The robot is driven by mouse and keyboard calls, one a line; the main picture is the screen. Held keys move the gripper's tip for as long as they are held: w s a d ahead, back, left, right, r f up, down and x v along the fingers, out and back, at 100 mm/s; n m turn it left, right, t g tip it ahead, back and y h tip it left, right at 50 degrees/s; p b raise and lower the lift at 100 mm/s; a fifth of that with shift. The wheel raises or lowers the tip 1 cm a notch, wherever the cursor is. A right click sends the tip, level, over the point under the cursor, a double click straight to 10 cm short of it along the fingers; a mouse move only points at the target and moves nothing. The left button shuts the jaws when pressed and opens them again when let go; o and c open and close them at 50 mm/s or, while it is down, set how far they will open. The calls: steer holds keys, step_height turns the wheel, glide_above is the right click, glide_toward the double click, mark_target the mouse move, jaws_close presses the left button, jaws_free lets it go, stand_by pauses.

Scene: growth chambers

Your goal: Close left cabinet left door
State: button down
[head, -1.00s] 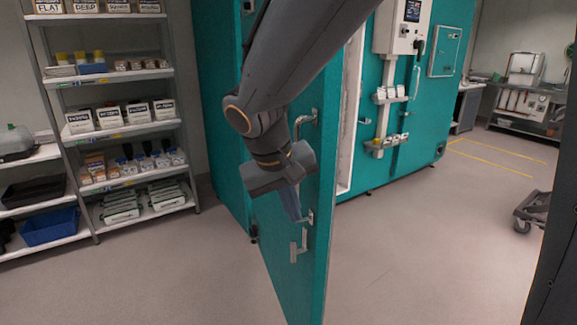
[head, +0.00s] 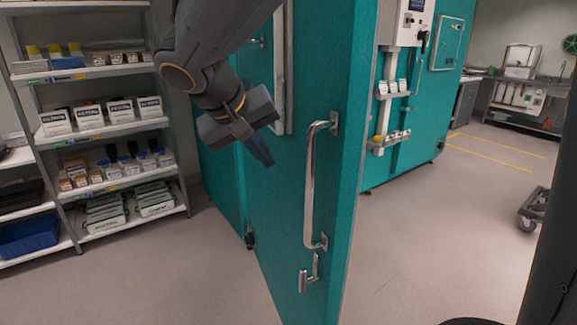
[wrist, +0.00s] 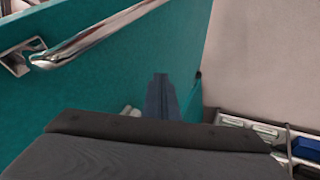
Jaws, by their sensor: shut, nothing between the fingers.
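The teal door (head: 275,215) stands open, with its free edge toward me. A long silver handle (head: 309,190) is fixed near that edge, with a small latch lever (head: 308,275) below it. My gripper (head: 263,152) is shut and empty, in front of the door face and left of the handle in the head view. In the wrist view the closed fingers (wrist: 160,98) point along the teal panel (wrist: 110,75), with the handle (wrist: 100,35) at upper left. I cannot tell whether the fingertips touch the door.
A shelf rack (head: 107,129) with labelled boxes, bottles and trays stands left of the door. A teal cabinet front (head: 412,110) with a control panel is behind at right. A wheeled cart (head: 533,208) is at far right. The floor (head: 430,240) right of the door is clear.

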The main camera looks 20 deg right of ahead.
steer(key=p, duration=0.3)
glide_toward(303, 185)
step_height(303, 185, down, 3)
steer(key=w, duration=0.2)
steer(key=shift+d+f+p, duration=0.15)
steer(key=shift+d+p, duration=0.2)
steer(key=shift+d, duration=0.55)
